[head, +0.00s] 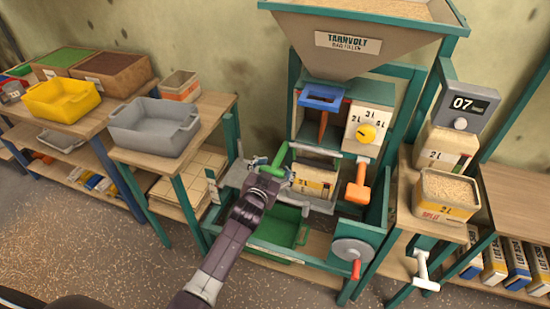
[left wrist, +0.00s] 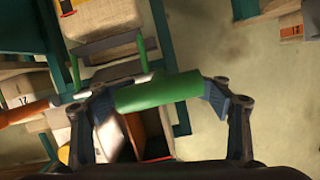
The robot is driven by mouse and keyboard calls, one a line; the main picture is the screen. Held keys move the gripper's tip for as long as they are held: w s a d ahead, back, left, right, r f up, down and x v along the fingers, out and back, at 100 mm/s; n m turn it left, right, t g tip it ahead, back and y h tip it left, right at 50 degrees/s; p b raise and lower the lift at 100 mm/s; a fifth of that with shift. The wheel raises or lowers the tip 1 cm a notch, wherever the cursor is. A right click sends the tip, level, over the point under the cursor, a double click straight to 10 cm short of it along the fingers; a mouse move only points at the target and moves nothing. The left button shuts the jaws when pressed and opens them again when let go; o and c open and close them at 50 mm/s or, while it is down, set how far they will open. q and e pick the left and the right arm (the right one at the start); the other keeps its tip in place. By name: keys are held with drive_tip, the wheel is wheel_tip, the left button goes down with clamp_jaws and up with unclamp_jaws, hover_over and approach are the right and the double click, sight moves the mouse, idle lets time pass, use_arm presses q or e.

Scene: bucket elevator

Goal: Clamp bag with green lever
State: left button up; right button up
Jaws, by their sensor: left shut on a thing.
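The green lever (head: 279,160) is on the front left of the bag filling machine. My left gripper (head: 272,175) is shut on its green handle. In the left wrist view the handle (left wrist: 160,92) lies across between the two fingers of my left gripper (left wrist: 160,100). A bag (head: 314,182) marked 2L stands under the filler, just right of the lever. My gripper and the lever hide part of its left side. Whether the clamp presses on the bag cannot be told. My right gripper does not show.
The machine has a hopper (head: 345,52), a yellow dial (head: 367,133), an orange handle (head: 358,190) and a crank wheel (head: 352,252). A green bin (head: 282,228) sits below. A grain-filled bag (head: 446,194) stands on the right bench. Yellow (head: 62,99) and grey (head: 154,126) tubs stand left.

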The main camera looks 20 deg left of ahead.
use_arm(q)
drive_tip(key=shift+w+d+r+p, duration=0.1)
drive_tip(key=shift+r+p, duration=0.2)
drive_tip(key=shift+r, duration=0.2)
drive_tip(key=shift+w+d+r+p, duration=0.1)
drive_tip(key=shift+r+p, duration=0.15)
drive_tip(key=shift+r, duration=0.2)
drive_tip(key=shift+w+r+p, duration=0.25)
drive_tip(key=shift+r+p, duration=0.2)
drive_tip(key=shift+r, duration=0.3)
drive_tip(key=shift+w+r+p, duration=0.2)
drive_tip(key=shift+r+p, duration=0.25)
drive_tip(key=shift+r, duration=0.3)
drive_tip(key=shift+c, duration=0.3)
drive_tip(key=shift+r, duration=0.1)
drive_tip(key=o, duration=2)
drive_tip(key=shift+f, duration=0.2)
drive_tip(key=shift+s+a+f, duration=0.1)
drive_tip(key=shift+s, duration=0.35)
drive_tip(key=v, duration=1.1)
